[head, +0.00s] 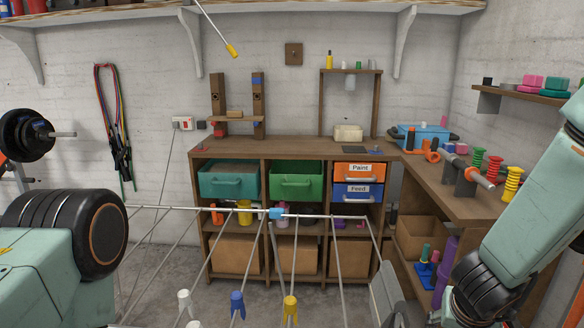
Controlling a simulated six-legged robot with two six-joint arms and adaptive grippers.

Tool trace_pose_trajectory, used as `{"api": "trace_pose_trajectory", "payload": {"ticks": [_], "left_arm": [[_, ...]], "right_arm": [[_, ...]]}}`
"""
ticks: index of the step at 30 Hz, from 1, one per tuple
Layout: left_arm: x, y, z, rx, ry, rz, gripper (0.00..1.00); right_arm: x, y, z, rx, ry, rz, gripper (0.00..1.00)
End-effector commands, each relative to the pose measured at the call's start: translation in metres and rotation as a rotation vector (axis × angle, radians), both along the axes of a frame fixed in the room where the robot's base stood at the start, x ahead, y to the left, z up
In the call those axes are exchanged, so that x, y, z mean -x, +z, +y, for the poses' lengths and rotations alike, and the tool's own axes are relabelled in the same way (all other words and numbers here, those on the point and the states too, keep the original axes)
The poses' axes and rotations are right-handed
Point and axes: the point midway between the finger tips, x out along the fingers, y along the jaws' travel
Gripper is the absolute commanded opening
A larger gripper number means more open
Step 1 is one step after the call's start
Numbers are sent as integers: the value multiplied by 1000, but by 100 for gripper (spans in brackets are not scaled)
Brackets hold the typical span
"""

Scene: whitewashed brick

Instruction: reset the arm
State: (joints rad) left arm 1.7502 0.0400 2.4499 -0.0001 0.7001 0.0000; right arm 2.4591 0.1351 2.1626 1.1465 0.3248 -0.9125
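My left arm (65,240) shows at the left edge as a pale green link with a thick black joint. Its gripper is out of the picture. My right arm (525,210) comes in from the right edge and slants down to a black joint (485,288) near the bottom. Its far end is cut off by the bottom edge. A grey flat piece (384,290) stands left of that joint. I cannot tell whether it is part of my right gripper, and no pair of fingertips shows clearly.
A metal rod rack (342,265) with white, blue and yellow tips stands close in front. Behind it is a wooden workbench (300,145) with green, orange and blue drawers. A side bench (470,205) holds coloured spools at right. A yellow-tipped rod (217,30) hangs above.

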Motion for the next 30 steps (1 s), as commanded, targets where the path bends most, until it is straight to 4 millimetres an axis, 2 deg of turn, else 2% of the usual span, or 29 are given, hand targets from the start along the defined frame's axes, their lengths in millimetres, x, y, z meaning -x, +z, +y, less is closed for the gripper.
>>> {"api": "trace_pose_trajectory", "payload": {"ticks": [5, 8, 11, 14, 18, 21, 24, 27, 30], "left_arm": [[0, 0, 0, 0, 0, 0, 69], [0, 0, 0, 0, 0, 1, 69], [0, 0, 0, 0, 0, 0, 69], [0, 0, 0, 0, 0, 1, 69], [0, 0, 0, 0, 0, 1, 69], [0, 0, 0, 0, 0, 1, 69], [0, 0, 0, 0, 0, 1, 69], [0, 0, 0, 0, 0, 1, 69], [0, 0, 0, 0, 0, 1, 69]], "right_arm": [[34, -41, -4, 52, 6, 6, 69], [55, -66, 3, 48, 42, 14, 69], [86, -96, 17, 13, 97, 41, 69], [128, -128, 37, -48, 171, 101, 69], [200, -164, 65, -136, 300, 236, 69], [244, -179, 72, -166, 346, 335, 69], [271, -189, 72, -172, 346, 397, 69], [283, -194, 72, -176, 345, 425, 69], [286, -195, 72, -177, 344, 432, 69]]}}
